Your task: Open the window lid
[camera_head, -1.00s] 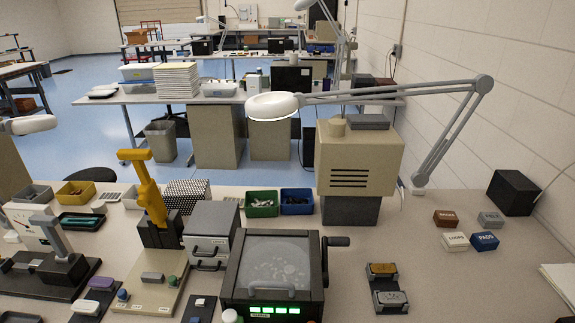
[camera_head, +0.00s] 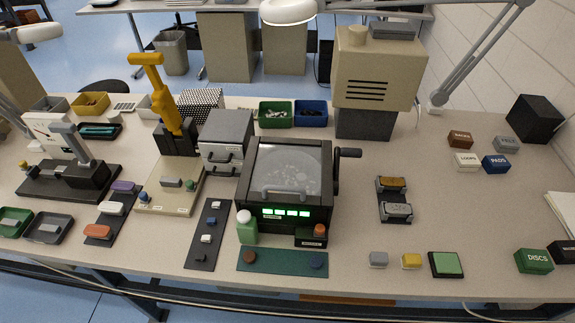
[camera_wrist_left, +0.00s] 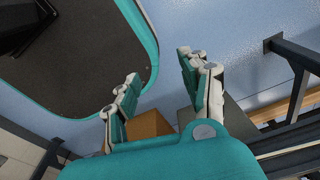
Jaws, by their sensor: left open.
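The window lid (camera_head: 290,166) is a clear panel in a dark frame on top of a black box machine (camera_head: 262,195) in the middle of the bench. It looks closed, with small pale pieces showing through it. A grey bar handle (camera_head: 286,193) runs along its front edge. A crank (camera_head: 347,154) sticks out on the machine's right side. My left gripper (camera_wrist_left: 155,95) shows only in the left wrist view, open and empty over the floor, away from the machine. My right gripper is not in view.
A beige press (camera_head: 377,75) stands behind right. Bare bench (camera_head: 350,235) lies to the right.

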